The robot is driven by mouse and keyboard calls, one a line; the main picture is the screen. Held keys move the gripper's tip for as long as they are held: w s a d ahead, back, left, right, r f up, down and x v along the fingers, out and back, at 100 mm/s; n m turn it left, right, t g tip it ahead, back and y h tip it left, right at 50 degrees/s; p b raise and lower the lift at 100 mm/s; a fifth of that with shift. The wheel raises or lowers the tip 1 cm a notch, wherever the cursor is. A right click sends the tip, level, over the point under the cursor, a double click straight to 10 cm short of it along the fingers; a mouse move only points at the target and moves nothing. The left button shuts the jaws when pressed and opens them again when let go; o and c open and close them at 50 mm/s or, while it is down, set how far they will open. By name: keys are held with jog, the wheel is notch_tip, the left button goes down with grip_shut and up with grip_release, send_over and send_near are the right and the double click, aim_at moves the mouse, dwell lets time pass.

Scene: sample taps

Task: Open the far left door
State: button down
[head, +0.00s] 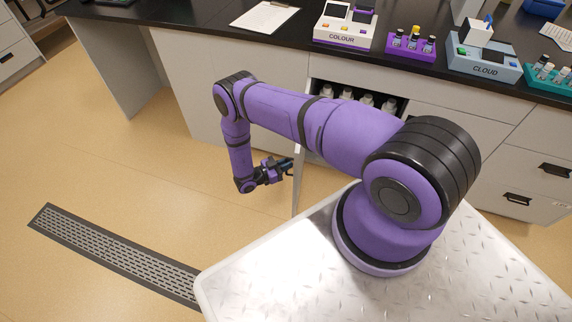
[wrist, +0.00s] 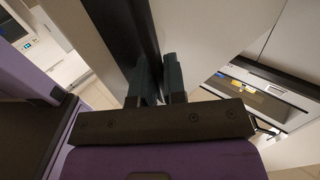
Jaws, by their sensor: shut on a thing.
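The door (head: 299,180) is a pale panel seen nearly edge-on, standing out from the cabinet front under the dark bench. Behind it the cabinet opening (head: 320,88) shows several white-topped bottles, partly hidden by my arm. My gripper (head: 284,165) is at the door's left face. In the wrist view my gripper's fingers (wrist: 158,82) are shut around the lower end of a dark bar, the door's handle (wrist: 122,35). The pale door panel (wrist: 205,35) fills the area beside it. The exact contact is hard to see.
Closed drawers (head: 540,180) are at the right. The floor left of the door is clear, with a flat grate (head: 110,255).

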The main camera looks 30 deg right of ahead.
jog(key=c, duration=1.2)
grip_release()
jog(key=a, duration=0.7)
jog(key=w+a, duration=0.1)
jog(key=a, duration=0.2)
jog(key=shift+a, duration=0.4)
